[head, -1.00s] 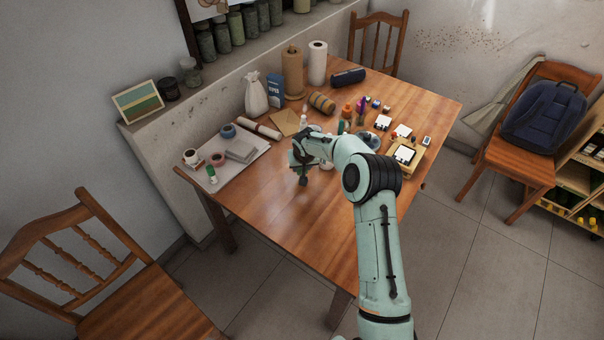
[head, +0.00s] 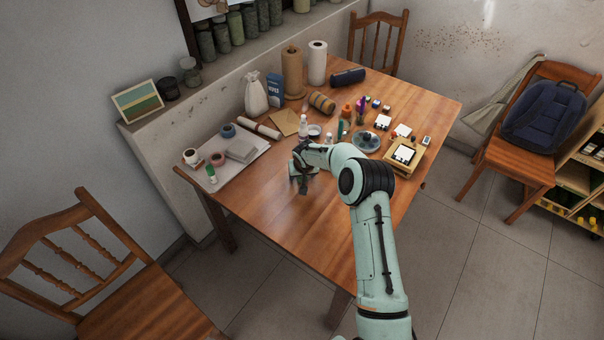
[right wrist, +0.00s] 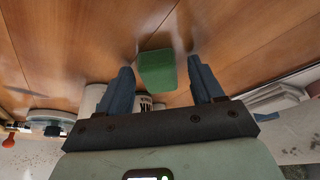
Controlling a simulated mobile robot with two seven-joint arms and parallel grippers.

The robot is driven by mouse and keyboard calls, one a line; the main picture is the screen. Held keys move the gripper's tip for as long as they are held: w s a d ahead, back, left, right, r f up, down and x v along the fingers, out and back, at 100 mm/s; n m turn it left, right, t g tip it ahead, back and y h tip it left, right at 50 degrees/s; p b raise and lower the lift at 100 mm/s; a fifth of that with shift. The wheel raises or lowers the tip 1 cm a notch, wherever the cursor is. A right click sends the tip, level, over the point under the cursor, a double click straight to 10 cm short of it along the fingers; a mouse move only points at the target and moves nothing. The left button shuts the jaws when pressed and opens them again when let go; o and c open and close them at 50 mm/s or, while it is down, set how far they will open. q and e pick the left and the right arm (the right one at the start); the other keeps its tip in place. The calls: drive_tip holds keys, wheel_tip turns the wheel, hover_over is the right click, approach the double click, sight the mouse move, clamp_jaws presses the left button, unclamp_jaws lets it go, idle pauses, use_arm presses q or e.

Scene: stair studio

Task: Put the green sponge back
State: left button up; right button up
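The green sponge (right wrist: 156,70) is a small block on the wooden table in the right wrist view. It lies between and a little beyond the fingertips, with a gap on each side. My right gripper (right wrist: 160,78) is open and empty. In the head view my right gripper (head: 303,184) points down over the near middle of the table (head: 290,235); I cannot make out the sponge there. My left gripper is not in view.
A white bottle (head: 303,127), a small jar (head: 314,132) and a round dish (head: 366,142) stand just beyond my gripper. A grey board (head: 225,170) with rolls and a glue stick (head: 211,174) lies left. The table's near part is clear.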

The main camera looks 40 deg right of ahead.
drive_tip(key=shift+r, duration=0.1)
drive_tip(key=shift+r, duration=0.35)
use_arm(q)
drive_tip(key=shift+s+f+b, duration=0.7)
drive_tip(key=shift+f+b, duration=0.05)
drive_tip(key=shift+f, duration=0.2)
use_arm(e)
drive_tip(key=v, duration=1.1)
drive_tip(key=shift+r, duration=0.25)
drive_tip(key=shift+s, duration=0.15)
drive_tip(key=shift+a+f, duration=0.1)
